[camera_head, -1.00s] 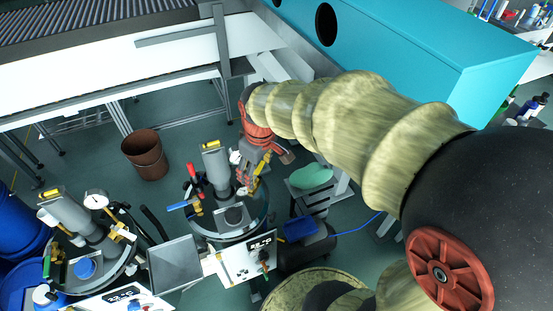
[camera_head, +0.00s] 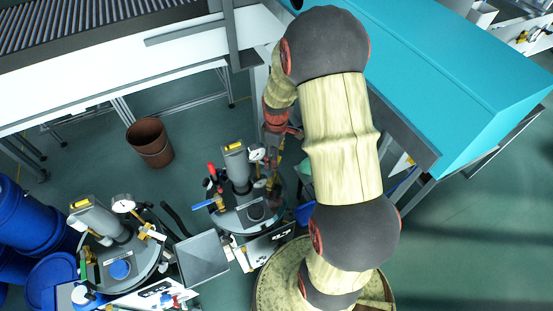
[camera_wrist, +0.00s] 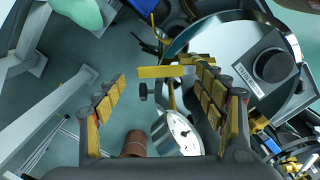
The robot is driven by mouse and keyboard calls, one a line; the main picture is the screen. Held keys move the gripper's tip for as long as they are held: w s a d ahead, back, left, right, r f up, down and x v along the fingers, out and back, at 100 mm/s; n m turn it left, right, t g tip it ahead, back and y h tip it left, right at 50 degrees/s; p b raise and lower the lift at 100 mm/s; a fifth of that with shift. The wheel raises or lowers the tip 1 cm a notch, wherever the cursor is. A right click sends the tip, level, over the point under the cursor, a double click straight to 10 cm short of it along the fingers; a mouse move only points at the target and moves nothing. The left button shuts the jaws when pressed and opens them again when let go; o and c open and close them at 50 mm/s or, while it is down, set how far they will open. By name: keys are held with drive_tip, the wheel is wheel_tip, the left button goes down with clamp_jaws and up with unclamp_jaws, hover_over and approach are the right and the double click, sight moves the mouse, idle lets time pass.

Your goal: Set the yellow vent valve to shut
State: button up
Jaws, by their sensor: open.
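The yellow vent valve's flat handle (camera_wrist: 160,71) shows in the wrist view, lying crosswise between my fingertips beside the round vessel. Its right end is close to my right finger; I cannot tell if they touch. My gripper (camera_wrist: 158,68) is open, with yellow pads on both fingers. In the head view, my gripper is small and partly hidden by my arm, beside the right side of the near vessel (camera_head: 229,222). I cannot separate the valve from the finger pads there.
A pressure gauge (camera_wrist: 184,133) is close to the right finger. The vessel also carries a red handle (camera_head: 211,170) and a blue handle (camera_head: 203,204). A similar vessel (camera_head: 121,269) stands to the left. A brown bucket (camera_head: 150,143) and the turquoise cabinet (camera_head: 455,70) are nearby.

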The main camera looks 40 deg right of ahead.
drive_tip(key=shift+f, duration=1.05)
drive_tip(key=shift+c, duration=1.1)
drive_tip(key=shift+s, duration=0.15)
drive_tip(key=c, duration=1.5)
